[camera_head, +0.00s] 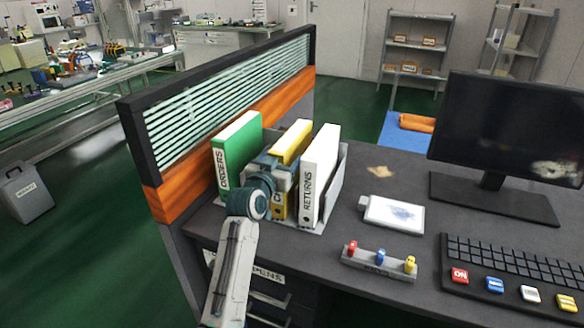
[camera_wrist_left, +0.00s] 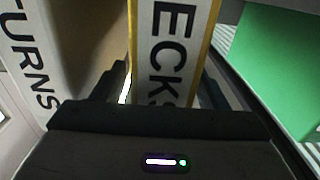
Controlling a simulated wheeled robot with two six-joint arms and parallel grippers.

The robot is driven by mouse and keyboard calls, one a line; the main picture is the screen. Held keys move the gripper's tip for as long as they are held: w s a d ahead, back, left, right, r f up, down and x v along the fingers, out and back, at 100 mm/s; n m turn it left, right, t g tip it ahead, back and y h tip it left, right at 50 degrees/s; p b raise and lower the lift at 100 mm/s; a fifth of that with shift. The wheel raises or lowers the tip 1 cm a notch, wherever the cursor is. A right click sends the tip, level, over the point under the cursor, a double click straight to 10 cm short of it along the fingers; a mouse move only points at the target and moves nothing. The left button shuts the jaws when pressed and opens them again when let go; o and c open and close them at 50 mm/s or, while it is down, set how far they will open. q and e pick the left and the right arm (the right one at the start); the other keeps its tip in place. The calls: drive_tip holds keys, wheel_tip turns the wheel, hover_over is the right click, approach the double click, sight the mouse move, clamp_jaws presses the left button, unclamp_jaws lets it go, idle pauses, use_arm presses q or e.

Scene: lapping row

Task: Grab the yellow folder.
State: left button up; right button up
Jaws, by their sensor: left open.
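The yellow folder (camera_head: 292,140) stands upright in the grey file holder (camera_head: 311,228), between a green folder and a white folder. Its spine label, reading "ECKS" in part, fills the middle of the left wrist view (camera_wrist_left: 176,45). My left gripper (camera_head: 279,178) is at the yellow folder's spine, hiding much of it in the head view. In the left wrist view its open fingers (camera_wrist_left: 168,85) stand on either side of the spine. Whether they touch it cannot be told. My right gripper is not in view.
The green folder (camera_head: 238,150) is left of the yellow one and the white "RETURNS" folder (camera_head: 318,175) is right, both close by. An orange-trimmed partition (camera_head: 170,200) edges the desk. A peg block (camera_head: 378,263), white device (camera_head: 393,214), keyboard and monitor stand right.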

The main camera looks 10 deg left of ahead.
use_arm(q)
drive_tip(key=shift+w+d, duration=0.1)
drive_tip(key=shift+w, duration=0.7)
clamp_jaws()
drive_tip(key=shift+r, duration=0.15)
